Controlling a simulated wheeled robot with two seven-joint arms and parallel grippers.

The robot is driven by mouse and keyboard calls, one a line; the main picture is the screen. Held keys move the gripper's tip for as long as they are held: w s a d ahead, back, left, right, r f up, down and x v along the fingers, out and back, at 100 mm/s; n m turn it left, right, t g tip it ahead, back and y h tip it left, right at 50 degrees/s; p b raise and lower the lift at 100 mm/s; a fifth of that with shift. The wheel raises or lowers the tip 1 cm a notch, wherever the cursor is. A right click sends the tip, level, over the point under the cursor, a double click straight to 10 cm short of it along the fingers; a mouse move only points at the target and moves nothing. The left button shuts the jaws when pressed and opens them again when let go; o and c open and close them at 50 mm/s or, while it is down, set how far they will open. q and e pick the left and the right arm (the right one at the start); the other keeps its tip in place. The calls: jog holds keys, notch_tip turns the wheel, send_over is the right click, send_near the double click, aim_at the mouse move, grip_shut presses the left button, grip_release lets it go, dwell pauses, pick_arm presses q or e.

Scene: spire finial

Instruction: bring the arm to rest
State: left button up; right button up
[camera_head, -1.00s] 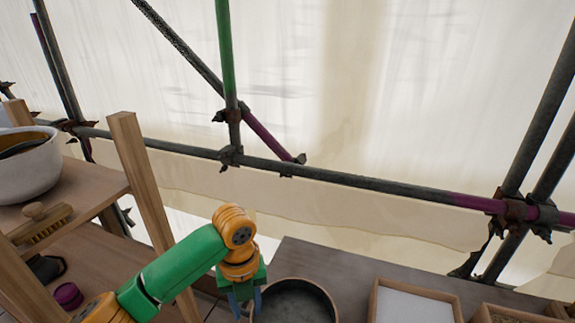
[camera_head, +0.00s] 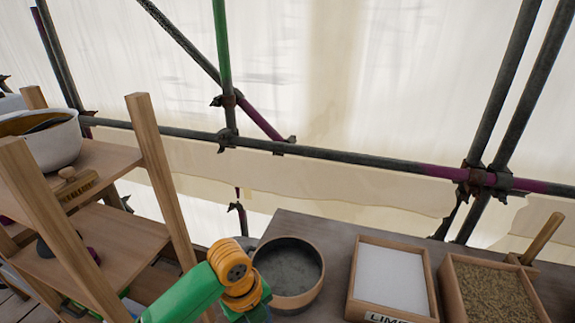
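My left arm, green with orange joints, comes in from the lower left. Its wrist (camera_head: 240,280) is just left of a round grey-lined bowl (camera_head: 262,297) on the wooden table (camera_head: 335,236). The green gripper body (camera_head: 256,312) shows at the bottom edge of the picture. Its fingers are cut off below, so whether it is open or shut is hidden. My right arm and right gripper are not in view.
A wooden shelf (camera_head: 115,233) at left holds a white bowl (camera_head: 55,150) and a brush (camera_head: 75,188). A tray of white powder (camera_head: 390,280) and a tray of brown grains (camera_head: 490,295) stand right of the round bowl. Scaffold pipes (camera_head: 330,154) cross behind.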

pick_arm(q)
jog(key=s+d+f+n+t+h, duration=0.1)
jog(key=s+f+n+t+h, duration=0.1)
jog(key=s+f+n, duration=0.75)
jog(key=s+a+r+n+t+y, duration=0.1)
jog(key=s+a+n+y, duration=0.15)
jog(key=a+n, duration=0.45)
jog(key=s+a+r+n+y, duration=0.1)
jog(key=s+a+n, duration=0.3)
jog(key=n, duration=0.6)
notch_tip(320, 180, down, 19)
jog(key=s+a+g, duration=0.1)
jog(key=s, duration=0.2)
jog(key=s+a+f+g, duration=0.1)
jog(key=s+a+f, duration=0.1)
jog(key=s+f, duration=0.6)
jog(key=s, duration=0.2)
jog(key=shift+s, duration=0.4)
jog(key=shift+a+f+m, duration=0.1)
jog(key=shift+a+m, duration=0.05)
jog(key=shift+m, duration=0.1)
